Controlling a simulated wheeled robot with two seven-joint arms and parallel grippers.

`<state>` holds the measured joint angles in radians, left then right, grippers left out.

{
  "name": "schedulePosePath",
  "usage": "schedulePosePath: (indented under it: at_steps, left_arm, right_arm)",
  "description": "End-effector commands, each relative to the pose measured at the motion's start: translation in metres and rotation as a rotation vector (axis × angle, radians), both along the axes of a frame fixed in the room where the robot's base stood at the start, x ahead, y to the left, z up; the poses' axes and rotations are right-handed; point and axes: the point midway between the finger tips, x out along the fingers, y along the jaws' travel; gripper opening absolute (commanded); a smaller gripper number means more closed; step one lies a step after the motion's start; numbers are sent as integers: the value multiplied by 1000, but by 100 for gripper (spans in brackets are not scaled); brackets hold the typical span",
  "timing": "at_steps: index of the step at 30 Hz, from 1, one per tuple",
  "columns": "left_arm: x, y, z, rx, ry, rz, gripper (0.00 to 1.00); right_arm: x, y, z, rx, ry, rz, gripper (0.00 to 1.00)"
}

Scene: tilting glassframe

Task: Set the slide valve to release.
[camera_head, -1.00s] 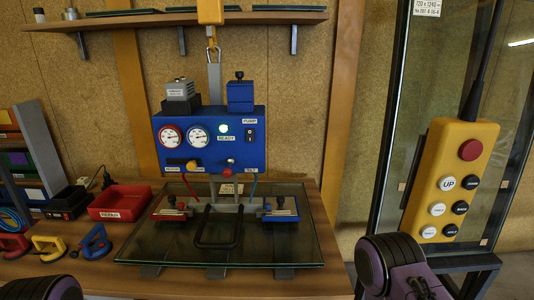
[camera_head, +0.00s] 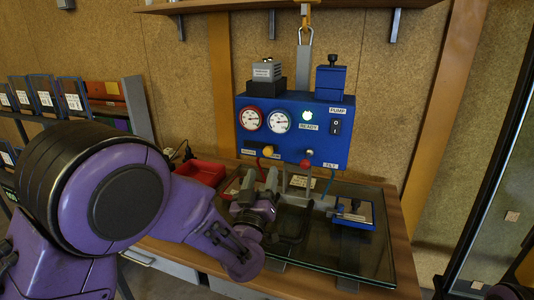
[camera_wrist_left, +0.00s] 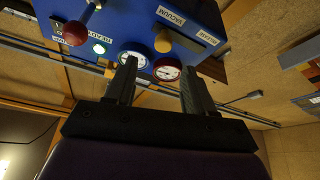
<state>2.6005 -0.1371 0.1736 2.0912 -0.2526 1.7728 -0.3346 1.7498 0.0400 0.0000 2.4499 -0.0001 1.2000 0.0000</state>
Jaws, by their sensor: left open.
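The slide valve's yellow knob (camera_head: 267,151) sits on the lower left front of the blue control box (camera_head: 290,130). It also shows in the left wrist view (camera_wrist_left: 163,42), beside a VACUUM label (camera_wrist_left: 171,15). In the head view my arm and the angle leave the label by the knob too small to read. My left gripper (camera_head: 261,182) is open and empty, just below and in front of the knob. In the left wrist view its fingertips (camera_wrist_left: 158,68) point toward the box, with the knob beyond the gap between them, apart from both fingers.
A red-knobbed TILT lever (camera_head: 306,162) is right of the valve. Two gauges (camera_head: 264,120) and a lit green READY lamp (camera_head: 307,115) are above. A glass plate (camera_head: 360,245) with a lifting frame lies below my gripper. A red bin (camera_head: 203,171) is left. A yellow hook hangs above.

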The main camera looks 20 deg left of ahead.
Motion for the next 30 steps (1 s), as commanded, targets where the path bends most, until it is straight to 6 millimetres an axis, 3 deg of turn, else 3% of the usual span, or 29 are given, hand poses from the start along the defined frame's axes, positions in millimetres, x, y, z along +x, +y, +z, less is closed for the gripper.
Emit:
schedulePosePath:
  at_steps: [6, 12, 22, 23, 27, 28, 30]
  left_arm:
    - [46, 7, 22, -3, 4, 4, 54]
    - [76, 9, 31, -2, 5, 3, 54]
    - [84, 10, 31, 1, 7, 2, 54]
    - [84, 10, 31, 1, 7, 2, 51]
    - [84, 10, 31, 1, 7, 2, 5]
    - [84, 10, 31, 1, 7, 2, 0]
    - [83, 10, 31, 1, 7, 2, 0]
  right_arm:
    - [0, 0, 26, 0, 0, 0, 0]
    - [0, 0, 36, 0, 0, 0, 0]
    - [0, 0, 36, 0, 0, 0, 0]
    - [0, 0, 36, 0, 0, 0, 0]
    - [0, 0, 36, 0, 0, 0, 0]
    - [0, 0, 36, 0, 0, 0, 0]
    - [0, 0, 36, 0, 0, 0, 0]
